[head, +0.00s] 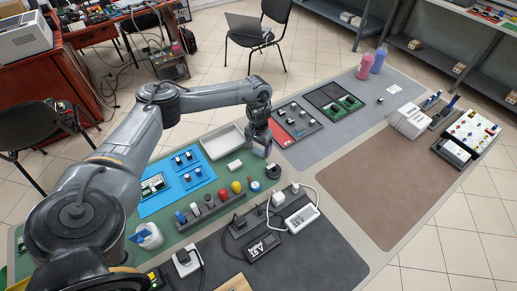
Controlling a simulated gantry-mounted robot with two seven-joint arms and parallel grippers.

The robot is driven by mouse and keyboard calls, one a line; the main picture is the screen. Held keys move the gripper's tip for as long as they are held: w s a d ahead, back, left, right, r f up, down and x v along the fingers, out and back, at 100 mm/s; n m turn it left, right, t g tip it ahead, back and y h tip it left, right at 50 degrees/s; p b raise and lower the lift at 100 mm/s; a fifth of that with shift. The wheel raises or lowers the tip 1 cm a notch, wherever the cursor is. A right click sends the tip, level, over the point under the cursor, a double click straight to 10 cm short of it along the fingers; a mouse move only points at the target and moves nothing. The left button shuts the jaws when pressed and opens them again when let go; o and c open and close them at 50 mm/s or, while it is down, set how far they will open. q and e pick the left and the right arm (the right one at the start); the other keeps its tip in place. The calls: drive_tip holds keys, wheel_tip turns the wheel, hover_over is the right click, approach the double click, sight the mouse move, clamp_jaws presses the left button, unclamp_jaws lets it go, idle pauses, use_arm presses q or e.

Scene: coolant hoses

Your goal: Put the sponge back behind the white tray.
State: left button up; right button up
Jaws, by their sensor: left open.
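The white tray (222,146) is a shallow rectangular dish at the back of the green mat. My left gripper (263,150) points down just to the right of the tray, with its jaws open. My arm covers part of the area around the tray's back right corner. I cannot clearly make out a sponge. A small white block (235,165) lies in front of the tray, but I cannot tell what it is. My right gripper is not in view.
A blue mat (160,203) with small parts lies left of the tray. A grey rack (212,212) with coloured knobs stands in front. A dark panel with boards (335,100) and a red-and-grey panel (296,121) lie to the right. The brown mat (390,190) is clear.

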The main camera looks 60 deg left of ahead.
sight(258, 152)
use_arm(q)
wheel_tip(258, 152, up, 11)
drive_tip(key=p, duration=0.4)
drive_tip(key=shift+f, duration=0.15)
drive_tip(key=shift+s, duration=0.1)
